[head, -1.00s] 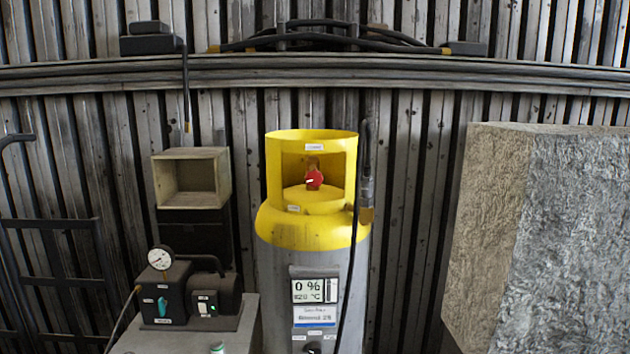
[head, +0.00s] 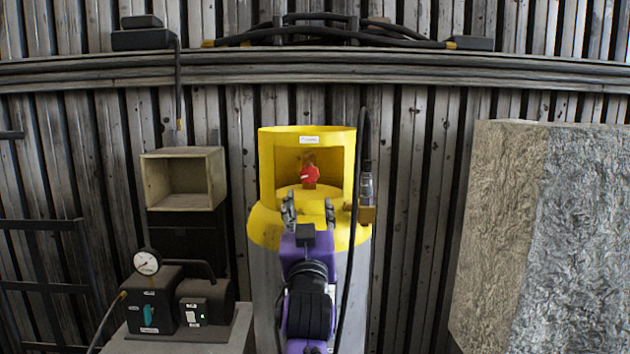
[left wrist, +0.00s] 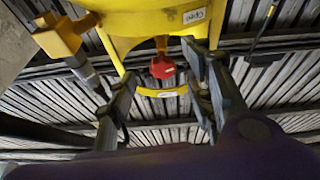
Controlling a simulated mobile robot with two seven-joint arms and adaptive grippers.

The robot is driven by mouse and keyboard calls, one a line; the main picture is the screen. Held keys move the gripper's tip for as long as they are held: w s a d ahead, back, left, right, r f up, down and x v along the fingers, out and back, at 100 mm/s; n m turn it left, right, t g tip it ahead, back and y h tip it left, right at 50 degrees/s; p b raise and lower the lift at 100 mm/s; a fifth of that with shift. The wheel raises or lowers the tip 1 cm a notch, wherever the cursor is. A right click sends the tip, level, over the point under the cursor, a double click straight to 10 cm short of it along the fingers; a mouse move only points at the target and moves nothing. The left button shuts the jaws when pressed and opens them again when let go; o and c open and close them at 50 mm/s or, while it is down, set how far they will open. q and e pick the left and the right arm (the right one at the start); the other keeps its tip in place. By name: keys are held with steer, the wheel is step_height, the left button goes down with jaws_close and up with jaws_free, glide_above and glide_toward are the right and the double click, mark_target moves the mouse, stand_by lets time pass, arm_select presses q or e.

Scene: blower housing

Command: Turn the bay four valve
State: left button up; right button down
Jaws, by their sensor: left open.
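A red valve knob (head: 310,174) with a white mark sits inside the opening of the yellow collar (head: 268,165) on top of a grey cylinder (head: 265,300). My left gripper (head: 309,206) is in front of the collar, just below the knob in the head view. Its fingers are spread and empty. In the left wrist view the red knob (left wrist: 162,67) shows beyond the fingers and between them, apart from both. My purple wrist hides the cylinder's display and label. My right gripper is not in view.
A black hose with a brass fitting (head: 367,214) runs down the cylinder's right side, close to my left arm. A pump with a gauge (head: 147,262) and an open box (head: 184,180) stand at left. A large rough block (head: 540,235) stands at right.

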mark_target(312, 177)
arm_select(q)
steer(key=w+r, duration=0.1)
steer(key=w+r+n+y, duration=0.1)
steer(key=r, duration=0.1)
steer(key=shift+w+d, duration=0.15)
steer(key=shift+d, duration=0.25)
steer(key=x, duration=0.6)
steer(key=shift+r, duration=0.1)
steer(key=shift+w+r, duration=0.2)
steer(key=shift+w, duration=0.05)
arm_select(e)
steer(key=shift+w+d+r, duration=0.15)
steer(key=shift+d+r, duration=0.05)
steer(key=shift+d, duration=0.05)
